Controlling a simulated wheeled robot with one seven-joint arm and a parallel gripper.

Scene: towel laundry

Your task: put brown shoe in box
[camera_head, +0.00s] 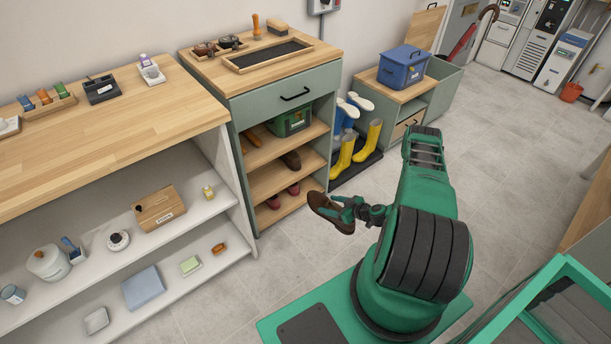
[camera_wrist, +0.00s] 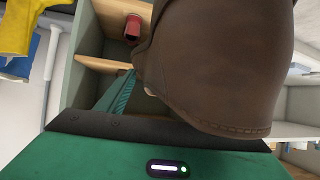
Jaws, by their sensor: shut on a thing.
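A brown shoe (camera_head: 328,210) is held in my gripper (camera_head: 345,212), in the air in front of the green shoe cabinet. In the wrist view the brown shoe (camera_wrist: 220,70) fills much of the picture and hides most of the fingers. Another brown shoe (camera_head: 291,160) sits on the cabinet's middle shelf. A green box (camera_head: 290,121) stands on the upper shelf. A blue lidded box (camera_head: 403,68) stands on the low bench at the back. I cannot tell which box the task names.
Red shoes (camera_head: 274,201) lie on the bottom shelf. Yellow boots (camera_head: 367,140) stand on a dark mat right of the cabinet. A white shelf unit with a wooden top (camera_head: 110,130) is at left. Open floor (camera_head: 510,150) lies to the right. A green-framed bin (camera_head: 560,280) is at lower right.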

